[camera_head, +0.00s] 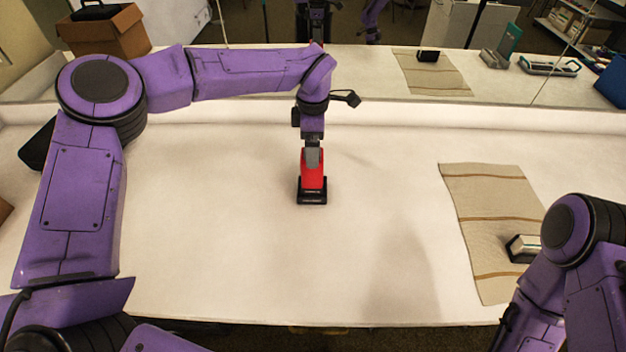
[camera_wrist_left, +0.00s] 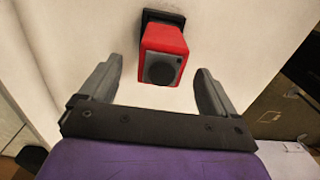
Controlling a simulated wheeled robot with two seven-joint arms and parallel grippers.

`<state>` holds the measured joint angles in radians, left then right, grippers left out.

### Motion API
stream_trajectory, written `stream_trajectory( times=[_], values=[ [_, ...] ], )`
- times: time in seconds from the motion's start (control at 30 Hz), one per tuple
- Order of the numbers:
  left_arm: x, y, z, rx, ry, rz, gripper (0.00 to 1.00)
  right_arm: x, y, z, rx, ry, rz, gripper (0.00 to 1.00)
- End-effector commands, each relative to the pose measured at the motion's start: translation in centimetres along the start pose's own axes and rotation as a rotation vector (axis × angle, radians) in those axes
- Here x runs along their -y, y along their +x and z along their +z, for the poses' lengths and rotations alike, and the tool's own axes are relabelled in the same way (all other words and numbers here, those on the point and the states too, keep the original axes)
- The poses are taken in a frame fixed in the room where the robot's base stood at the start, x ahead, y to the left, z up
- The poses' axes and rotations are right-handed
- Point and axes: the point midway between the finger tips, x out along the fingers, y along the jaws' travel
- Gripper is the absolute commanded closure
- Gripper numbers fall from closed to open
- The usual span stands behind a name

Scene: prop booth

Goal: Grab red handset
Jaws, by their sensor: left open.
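The red handset (camera_head: 312,178) stands upright on a black base (camera_head: 312,196) in the middle of the white table, in the head view. It also shows in the left wrist view (camera_wrist_left: 165,42), with a dark round patch on its near end. My left gripper (camera_head: 313,158) is at the handset's upper end in the head view. In the left wrist view its two grey fingers (camera_wrist_left: 158,88) are apart, one to each side of the handset and not closed on it. My right arm is at the lower right; its gripper is not clearly visible.
A beige striped cloth (camera_head: 497,210) lies on the right of the table, with a small silver and black object (camera_head: 523,248) on it. A mirror along the back reflects the booth. A cardboard box (camera_head: 104,32) shows at the upper left. The table around the handset is clear.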

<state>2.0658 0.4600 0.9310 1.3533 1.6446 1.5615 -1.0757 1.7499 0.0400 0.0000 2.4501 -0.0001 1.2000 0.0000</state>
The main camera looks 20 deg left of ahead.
Motion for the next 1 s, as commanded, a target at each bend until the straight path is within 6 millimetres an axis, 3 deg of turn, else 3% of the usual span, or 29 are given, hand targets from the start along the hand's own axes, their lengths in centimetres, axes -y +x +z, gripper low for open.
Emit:
stream_trajectory(
  times=[0.13,0.27,0.5,0.53,0.57,0.8,1.0],
  values=[
    [0.2,2.2,-0.2,-0.003,-0.001,-0.006,0.1,-0.1,-1.5,-0.6,0.0,0.0,0.0,0.57],
    [0.2,4.5,-0.2,-0.002,-0.002,-0.004,0.1,-0.1,-1.8,-0.8,0.0,0.0,0.0,0.57],
    [0.1,5.1,-0.2,-0.001,-0.003,-0.001,0.1,-0.1,-1.7,-0.7,0.0,0.0,0.0,0.57],
    [0.1,5.1,-0.2,-0.001,-0.003,-0.001,0.13,-0.1,-1.7,-0.7,0.0,0.0,0.0,0.57],
    [0.1,5.1,-0.2,-0.001,-0.003,-0.001,0.23,-0.1,-1.7,-0.7,0.0,0.0,0.0,0.57],
    [0.1,5.1,-0.2,0.0,-0.003,-0.001,1.0,-0.1,-1.7,-0.7,0.0,0.0,0.0,0.57],
    [0.1,5.0,-0.2,0.0,-0.003,0.0,1.0,-0.1,-1.7,-0.7,0.0,0.0,0.0,0.57]
  ],
)
